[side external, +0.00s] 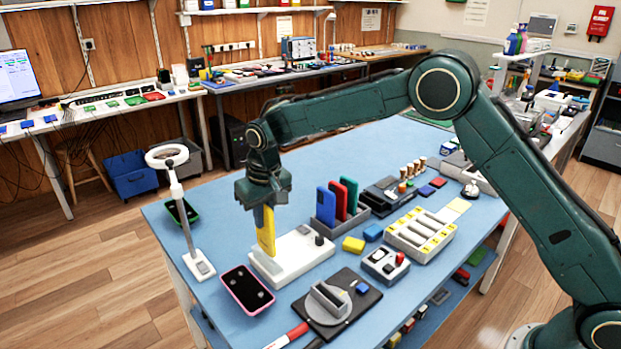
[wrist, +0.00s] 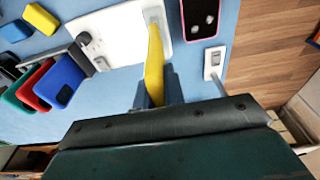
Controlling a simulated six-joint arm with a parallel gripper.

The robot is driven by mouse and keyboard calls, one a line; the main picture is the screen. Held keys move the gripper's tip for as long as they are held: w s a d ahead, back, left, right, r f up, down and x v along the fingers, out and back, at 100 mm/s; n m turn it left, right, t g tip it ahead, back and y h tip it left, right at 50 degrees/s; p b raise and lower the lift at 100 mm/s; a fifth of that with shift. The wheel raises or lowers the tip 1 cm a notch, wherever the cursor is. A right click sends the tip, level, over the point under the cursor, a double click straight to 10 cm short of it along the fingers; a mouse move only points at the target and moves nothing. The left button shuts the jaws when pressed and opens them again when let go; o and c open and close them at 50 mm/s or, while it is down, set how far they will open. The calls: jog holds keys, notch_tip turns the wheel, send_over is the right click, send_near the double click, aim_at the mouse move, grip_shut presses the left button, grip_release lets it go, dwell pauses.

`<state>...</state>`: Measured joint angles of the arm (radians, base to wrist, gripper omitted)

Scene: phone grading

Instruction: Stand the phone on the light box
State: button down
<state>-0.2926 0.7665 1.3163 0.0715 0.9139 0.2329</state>
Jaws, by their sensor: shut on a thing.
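My gripper (side external: 264,203) points down and is shut on the yellow phone (side external: 266,232), holding it upright by its upper end. The phone's lower end is at the left part of the white light box (side external: 302,256); I cannot tell if it touches. In the wrist view, the gripper (wrist: 158,95) has the yellow phone (wrist: 155,62) edge-on between its fingers. The phone's far end lies over the white light box (wrist: 112,24), near a grey patch on it. A dark knob sits at the light box's other end.
A grey rack (side external: 347,223) holds blue, red and green phones behind the light box. A pink-cased phone (side external: 247,289) lies in front of it. A ring lamp on a stand (side external: 184,205) rises at left. A black fixture (side external: 337,307) and yellow block (side external: 353,245) lie to the right.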

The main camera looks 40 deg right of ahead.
jog(key=shift+f, duration=1.7)
dwell(1.1)
jog(key=c, duration=1.1)
grip_release()
jog(key=shift+r, duration=0.2)
jog(key=shift+r, duration=0.5)
jog(key=shift+r, duration=0.2)
jog(key=shift+r, duration=0.6)
jog(key=shift+r, duration=0.2)
